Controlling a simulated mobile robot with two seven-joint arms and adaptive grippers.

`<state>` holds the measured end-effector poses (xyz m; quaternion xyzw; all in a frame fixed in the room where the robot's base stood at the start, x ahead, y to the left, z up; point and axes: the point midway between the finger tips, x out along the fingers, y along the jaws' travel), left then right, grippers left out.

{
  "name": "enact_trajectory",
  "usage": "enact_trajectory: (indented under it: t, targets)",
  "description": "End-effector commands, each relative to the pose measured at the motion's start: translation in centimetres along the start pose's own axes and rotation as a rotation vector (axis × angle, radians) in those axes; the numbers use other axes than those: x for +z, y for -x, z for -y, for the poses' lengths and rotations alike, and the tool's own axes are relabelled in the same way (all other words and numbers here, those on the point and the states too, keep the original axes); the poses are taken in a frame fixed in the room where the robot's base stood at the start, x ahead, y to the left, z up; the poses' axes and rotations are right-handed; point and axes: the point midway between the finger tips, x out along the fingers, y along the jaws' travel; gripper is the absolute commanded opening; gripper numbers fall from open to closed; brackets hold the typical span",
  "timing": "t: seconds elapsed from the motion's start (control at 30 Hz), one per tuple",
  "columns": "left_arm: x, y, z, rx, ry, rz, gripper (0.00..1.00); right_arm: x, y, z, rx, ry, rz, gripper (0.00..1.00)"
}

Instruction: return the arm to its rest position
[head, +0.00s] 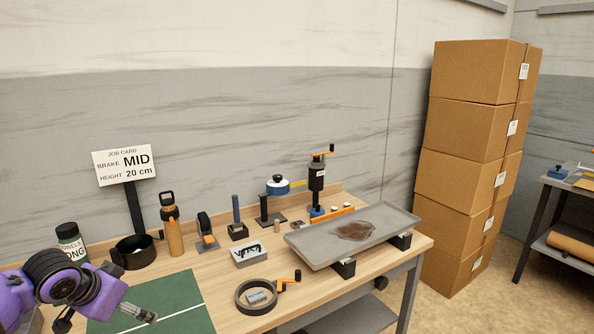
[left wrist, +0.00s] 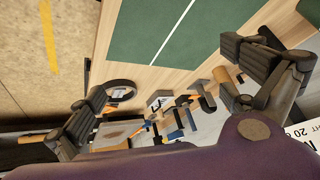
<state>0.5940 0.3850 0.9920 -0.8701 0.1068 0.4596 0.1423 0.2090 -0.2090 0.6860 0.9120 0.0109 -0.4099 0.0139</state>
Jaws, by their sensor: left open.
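My left arm is purple and dark grey and comes in at the lower left of the head view. Its gripper (head: 101,316) is over the left part of the green mat (head: 180,297), with nothing between the fingers. In the left wrist view the two dark fingers of the left gripper (left wrist: 172,78) are spread wide apart, with the mat, bare table and small tools beyond them. My right arm and gripper are not in view.
A grey tray (head: 398,217) with a brown stain rests on black blocks at the table's right. A towel canister (head: 71,243), black cup (head: 135,252), orange bottle (head: 172,226) and job card (head: 125,162) stand near my left arm. Stacked boxes (head: 472,125) stand beyond the table.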

Motion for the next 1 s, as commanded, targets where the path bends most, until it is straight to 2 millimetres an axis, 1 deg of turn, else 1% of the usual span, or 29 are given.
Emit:
enact_trajectory:
  t: [0.03, 0.07, 0.1, 0.17, 0.27, 0.37, 0.4, 0.47, 0.5, 0.53, 0.57, 0.6, 0.67, 0.7, 0.77, 0.8, 0.87, 0.9, 1.0]
  targets:
    - [-0.4, -1.2, -1.3, 0.004, -0.036, -0.05, 1.0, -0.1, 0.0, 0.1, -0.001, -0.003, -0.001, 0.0]
    - [-0.5, -1.8, -1.9, 0.002, -0.057, -0.078, 1.0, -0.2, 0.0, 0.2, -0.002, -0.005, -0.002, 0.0]
    - [-0.3, -2.7, -2.9, 0.003, -0.079, -0.112, 1.0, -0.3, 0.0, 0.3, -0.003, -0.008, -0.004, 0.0]
    - [0.1, -3.9, -4.3, 0.003, -0.108, -0.158, 1.0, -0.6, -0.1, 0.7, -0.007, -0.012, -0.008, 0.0]
    - [1.7, -5.8, -7.3, 0.013, -0.138, -0.224, 1.0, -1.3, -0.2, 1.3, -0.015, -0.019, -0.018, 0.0]
    - [4.3, -7.5, -10.9, 0.025, -0.147, -0.285, 1.0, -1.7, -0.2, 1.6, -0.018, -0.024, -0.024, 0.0]
    - [5.8, -8.1, -12.6, 0.029, -0.147, -0.307, 1.0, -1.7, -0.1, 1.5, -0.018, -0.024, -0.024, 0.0]
    - [8.2, -8.8, -15.2, 0.033, -0.135, -0.338, 1.0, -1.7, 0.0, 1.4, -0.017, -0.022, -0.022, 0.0]
    - [10.0, -9.0, -17.0, 0.031, -0.122, -0.357, 1.0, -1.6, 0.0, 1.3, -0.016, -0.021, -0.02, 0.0]
    - [11.4, -9.2, -18.3, 0.028, -0.109, -0.368, 1.0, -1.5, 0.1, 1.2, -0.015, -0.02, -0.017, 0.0]
    - [12.9, -9.2, -19.6, 0.025, -0.094, -0.377, 1.0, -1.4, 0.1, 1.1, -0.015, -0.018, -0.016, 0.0]
    - [14.8, -9.1, -21.2, 0.016, -0.072, -0.385, 1.0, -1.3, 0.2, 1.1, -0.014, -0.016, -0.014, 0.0]
    - [18.0, -8.7, -23.5, 0.001, -0.03, -0.386, 1.0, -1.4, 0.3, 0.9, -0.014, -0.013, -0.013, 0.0]
    - [20.1, -8.3, -25.0, -0.011, 0.003, -0.38, 1.0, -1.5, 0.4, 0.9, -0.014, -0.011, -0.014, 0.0]
    - [23.4, -7.6, -26.9, -0.032, 0.058, -0.358, 1.0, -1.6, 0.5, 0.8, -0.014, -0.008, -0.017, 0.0]
    - [25.6, -7.0, -28.2, -0.045, 0.097, -0.338, 1.0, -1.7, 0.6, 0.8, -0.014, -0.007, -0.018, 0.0]
    - [28.7, -6.2, -29.8, -0.06, 0.159, -0.297, 1.0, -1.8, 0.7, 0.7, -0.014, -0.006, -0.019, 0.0]
    - [30.6, -5.8, -30.8, -0.065, 0.2, -0.268, 1.0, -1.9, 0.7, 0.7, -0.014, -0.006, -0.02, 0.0]
    - [34.2, -4.8, -32.7, -0.068, 0.282, -0.208, 1.0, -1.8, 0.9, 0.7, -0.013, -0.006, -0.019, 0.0]
